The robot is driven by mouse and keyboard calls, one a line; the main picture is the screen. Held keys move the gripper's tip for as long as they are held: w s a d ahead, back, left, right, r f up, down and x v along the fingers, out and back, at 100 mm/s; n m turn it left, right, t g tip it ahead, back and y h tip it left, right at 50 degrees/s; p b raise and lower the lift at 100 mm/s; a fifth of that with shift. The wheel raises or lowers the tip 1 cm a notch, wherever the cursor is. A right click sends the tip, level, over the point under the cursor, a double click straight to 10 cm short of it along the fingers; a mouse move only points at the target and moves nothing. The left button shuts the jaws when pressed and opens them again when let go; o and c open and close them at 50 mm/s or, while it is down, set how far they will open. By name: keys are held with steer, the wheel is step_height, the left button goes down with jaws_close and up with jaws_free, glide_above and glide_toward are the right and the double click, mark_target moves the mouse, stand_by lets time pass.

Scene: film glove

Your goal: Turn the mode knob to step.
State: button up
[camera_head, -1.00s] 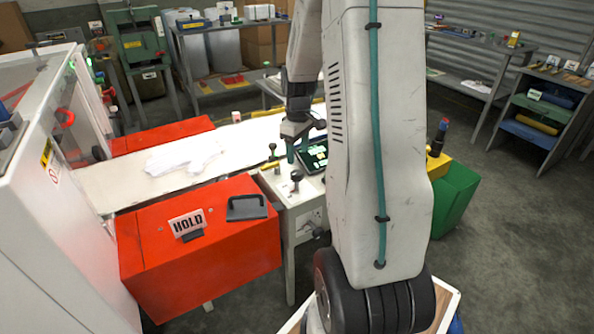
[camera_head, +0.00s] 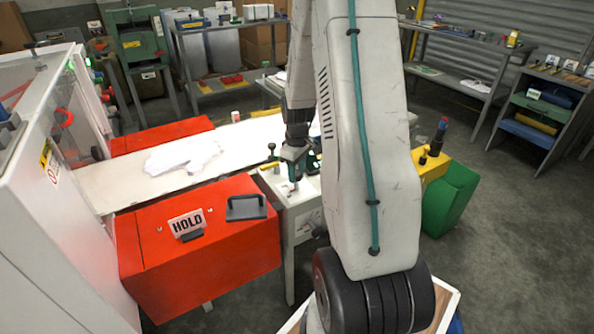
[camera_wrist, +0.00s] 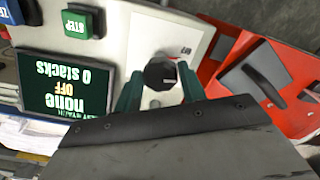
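The mode knob (camera_wrist: 160,73) is a dark, many-sided knob on the white control panel (camera_wrist: 140,35), seen in the wrist view. My gripper (camera_wrist: 160,80) has its two teal fingers on either side of the knob, with narrow gaps visible; I cannot tell whether they touch it. A green STEP button (camera_wrist: 83,22) and a dark display (camera_wrist: 66,85) are on the left. The display reads upside down "none", "OFF", "0 stacks". In the head view my gripper (camera_head: 294,182) points down over the panel's front, and the knob is hidden or too small to tell.
A red box (camera_head: 200,250) with a HOLD sign (camera_head: 187,223) and black handle stands left of the panel. A white glove-like piece (camera_head: 182,157) lies on the belt behind. A blue button (camera_wrist: 20,12) is beside the STEP button. Open floor lies right of the green bin (camera_head: 449,200).

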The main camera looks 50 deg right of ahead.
steer(key=c, duration=0.4)
steer(key=shift+m, duration=0.3)
steer(key=m, duration=0.5)
steer(key=shift+m, duration=0.3)
steer(key=m, duration=0.5)
steer(key=shift+a+m, duration=0.1)
steer(key=shift+m, duration=0.2)
steer(key=o, duration=1)
steer(key=shift+c, duration=0.2)
